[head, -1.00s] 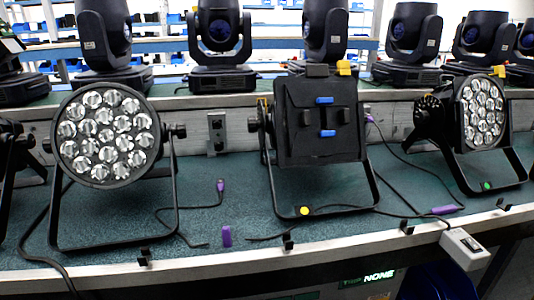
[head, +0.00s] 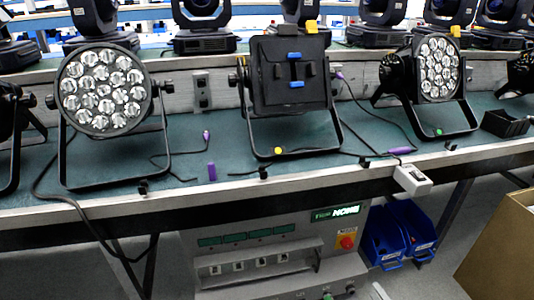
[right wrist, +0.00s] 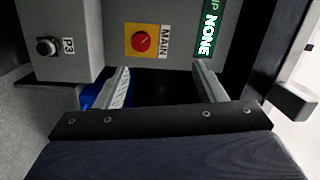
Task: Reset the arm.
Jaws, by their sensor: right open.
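My right gripper (right wrist: 163,86) is open and empty in the right wrist view, its two pale fingers spread apart. Beyond the fingers is the front of a grey control cabinet (head: 265,222) with a red round button on a yellow plate (right wrist: 142,42) and a green "NONE" display (right wrist: 211,35). The button also shows in the head view (head: 347,241). I cannot tell whether the fingers touch anything. My left gripper is in neither view.
A green-topped bench (head: 222,177) carries par cans, including a left one (head: 103,90), a square-backed middle one (head: 292,95) and a right one (head: 437,70). Blue bins (head: 383,236) sit below, and a cardboard box (head: 500,250) stands at the right. Black cables hang over the bench edge.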

